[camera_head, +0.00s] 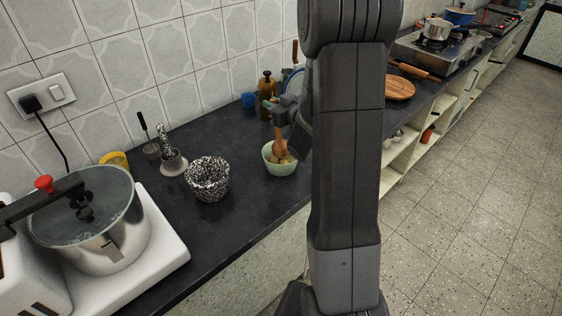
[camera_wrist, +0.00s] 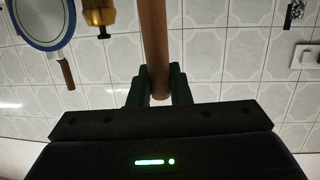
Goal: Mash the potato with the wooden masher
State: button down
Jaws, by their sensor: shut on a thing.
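The wooden masher (camera_head: 279,141) stands roughly upright with its lower end in a pale green bowl (camera_head: 279,167). Yellowish potato (camera_head: 285,159) shows in the bowl around the masher's head. My gripper (camera_head: 281,108) is shut on the masher's handle above the bowl. In the wrist view, the handle (camera_wrist: 154,45) runs up between the two dark fingers of my gripper (camera_wrist: 158,88). The masher's head is partly hidden in the bowl, so I cannot tell how far it presses into the potato.
A black-and-white speckled bowl (camera_head: 208,179) stands left of the green bowl. A steel pot (camera_head: 100,235) stands at the near left.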

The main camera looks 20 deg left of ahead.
notch_tip(320, 180, down, 4)
jog(key=b, duration=0.4)
jog(key=shift+f, duration=0.1)
jog(key=shift+r+p, duration=1.55)
jog(key=shift+r, duration=0.75)
jog(key=shift+f, duration=0.1)
notch_tip(320, 180, down, 5)
jog(key=b, duration=0.4)
jog(key=shift+r, duration=0.2)
notch_tip(320, 180, up, 5)
jog(key=p, duration=0.3)
jog(key=shift+f, duration=0.2)
